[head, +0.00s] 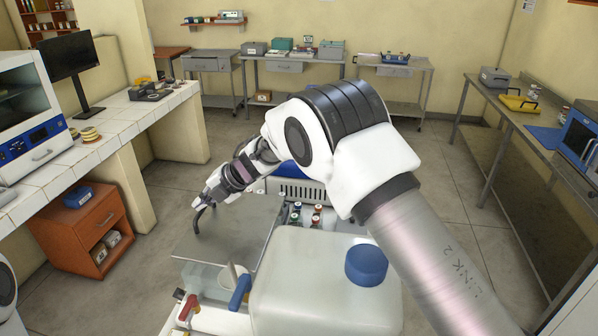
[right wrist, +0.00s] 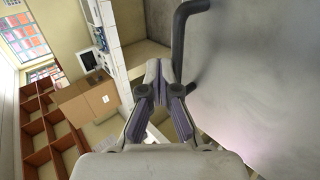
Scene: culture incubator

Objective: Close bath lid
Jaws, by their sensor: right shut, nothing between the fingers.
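The bath lid (head: 232,228) is a flat grey metal plate with a bent black handle (head: 197,220) at its left side. In the head view I cannot tell whether it lies fully flat. My right gripper (head: 205,202) is shut and empty, with its fingertips close to the handle. In the right wrist view the shut fingers (right wrist: 163,82) are just left of the handle (right wrist: 178,45), and the lid (right wrist: 265,75) fills the right side. I cannot tell whether fingers and handle touch. My left gripper is out of view.
A translucent tank (head: 320,300) with a blue cap (head: 366,265) stands in front of the lid. A blue-handled tap (head: 240,291) and a red one (head: 187,308) are near it. Small bottles (head: 317,215) stand right of the lid. A tiled counter (head: 125,117) runs along the left.

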